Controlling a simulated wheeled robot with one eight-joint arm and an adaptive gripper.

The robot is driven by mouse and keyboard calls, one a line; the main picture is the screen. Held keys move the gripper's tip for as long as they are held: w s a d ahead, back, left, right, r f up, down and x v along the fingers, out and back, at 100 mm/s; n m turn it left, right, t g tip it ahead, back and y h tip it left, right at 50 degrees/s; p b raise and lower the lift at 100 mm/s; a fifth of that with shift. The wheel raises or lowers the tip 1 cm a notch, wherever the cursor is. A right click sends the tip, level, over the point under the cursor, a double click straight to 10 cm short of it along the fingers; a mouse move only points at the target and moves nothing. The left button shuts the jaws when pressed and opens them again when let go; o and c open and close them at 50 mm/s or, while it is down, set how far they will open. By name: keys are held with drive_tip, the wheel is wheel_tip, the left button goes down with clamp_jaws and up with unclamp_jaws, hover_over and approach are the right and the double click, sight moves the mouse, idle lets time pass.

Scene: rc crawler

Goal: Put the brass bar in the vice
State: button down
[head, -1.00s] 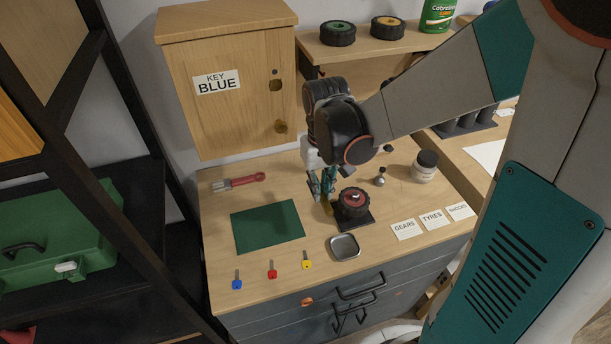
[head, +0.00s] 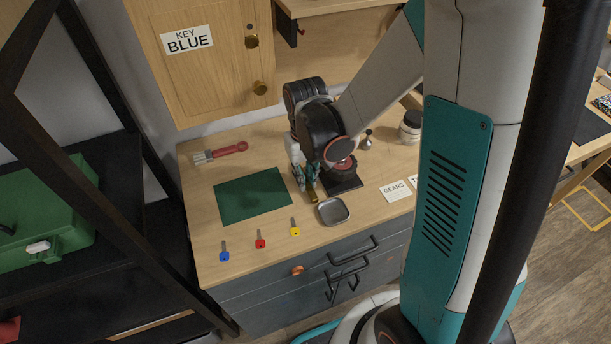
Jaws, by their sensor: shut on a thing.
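My gripper (head: 305,180) points down over the workbench, between the green mat and the black block with a wheel on it. It is shut on the brass bar (head: 312,193), a small golden piece showing at the fingertips. The bar is mostly hidden by the fingers and looks close to the bench top; I cannot tell whether it touches. I cannot make out a vice in the head view.
The green mat (head: 252,196), a metal tray (head: 333,211) and blue (head: 224,252), red (head: 260,240) and yellow (head: 294,228) keys lie near. A wheel on a black base (head: 342,176) stands right beside the gripper. A wooden cabinet (head: 205,60) hangs behind.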

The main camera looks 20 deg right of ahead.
drive_tip(key=shift+f, duration=0.15)
drive_tip(key=c, duration=1.6)
unclamp_jaws()
